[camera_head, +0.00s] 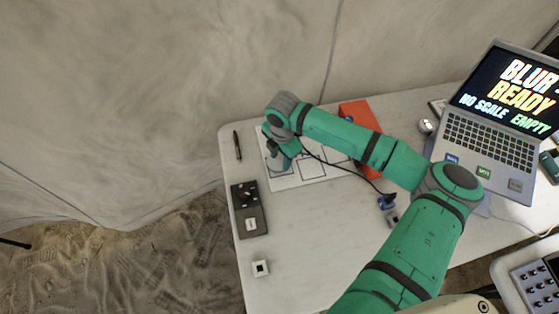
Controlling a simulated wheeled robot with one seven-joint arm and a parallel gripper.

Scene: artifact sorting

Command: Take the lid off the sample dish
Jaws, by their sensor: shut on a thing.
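My gripper (273,151) points down over the left end of the white sheet (312,173) with outlined boxes. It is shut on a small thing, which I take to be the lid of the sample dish. A faint round grey shape (276,168), likely the dish or its lid, shows just below the fingers. My wrist and fingers hide most of it, and I cannot tell whether lid and dish are touching or apart.
A black pen (237,145) and a dark box with a knob (246,196) lie left of the sheet. The front middle is clear.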

